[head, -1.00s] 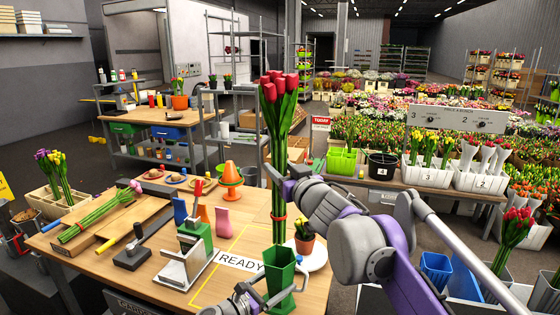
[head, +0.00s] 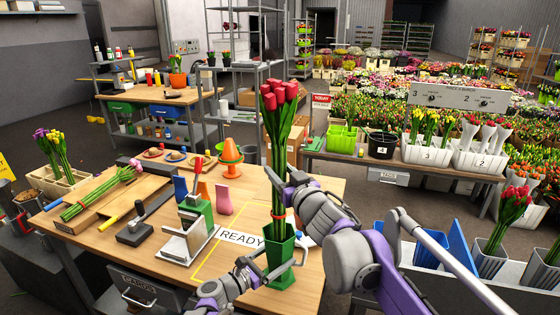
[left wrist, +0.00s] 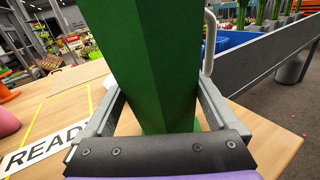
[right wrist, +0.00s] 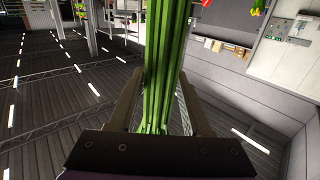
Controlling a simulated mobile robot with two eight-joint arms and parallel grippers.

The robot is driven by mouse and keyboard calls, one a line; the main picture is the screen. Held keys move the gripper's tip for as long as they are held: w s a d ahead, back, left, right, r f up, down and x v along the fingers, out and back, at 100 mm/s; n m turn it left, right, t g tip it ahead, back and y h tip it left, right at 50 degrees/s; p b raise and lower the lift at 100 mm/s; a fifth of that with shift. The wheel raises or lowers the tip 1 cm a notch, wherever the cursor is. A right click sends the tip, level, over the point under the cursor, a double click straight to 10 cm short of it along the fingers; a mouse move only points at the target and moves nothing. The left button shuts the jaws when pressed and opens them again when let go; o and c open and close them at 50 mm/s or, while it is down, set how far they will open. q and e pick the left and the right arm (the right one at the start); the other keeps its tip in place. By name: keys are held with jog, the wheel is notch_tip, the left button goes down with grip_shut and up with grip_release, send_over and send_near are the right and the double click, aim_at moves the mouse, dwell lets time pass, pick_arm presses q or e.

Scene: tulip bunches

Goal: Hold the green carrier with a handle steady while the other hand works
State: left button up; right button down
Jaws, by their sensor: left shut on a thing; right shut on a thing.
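The green carrier (head: 281,262) stands upright at the front of the wooden table. My left gripper (head: 262,274) is shut on its side. In the left wrist view the carrier (left wrist: 155,60) fills the space between the fingers (left wrist: 160,118). A red tulip bunch (head: 281,100) stands nearly upright above the carrier, its lower stems inside the carrier's mouth. My right gripper (head: 281,190) is shut on its stems. The right wrist view shows the green stems (right wrist: 162,70) between the fingers (right wrist: 158,110). The stem ends are hidden in the carrier.
A READY label (head: 241,238) lies left of the carrier. A stapler-like press (head: 190,230), an orange cone (head: 231,155) and a pink-tipped bunch (head: 100,192) are farther left. Blue bins (head: 437,245) stand right of the table. A shelf post rises behind the tulips.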

aim_at(282, 224)
jog(key=shift+f, duration=7.2)
jog(key=shift+f, duration=0.15)
jog(key=shift+f, duration=0.35)
grip_release()
jog(key=shift+f, duration=0.1)
jog(key=shift+s, duration=0.1)
jog(key=v, duration=1.2)
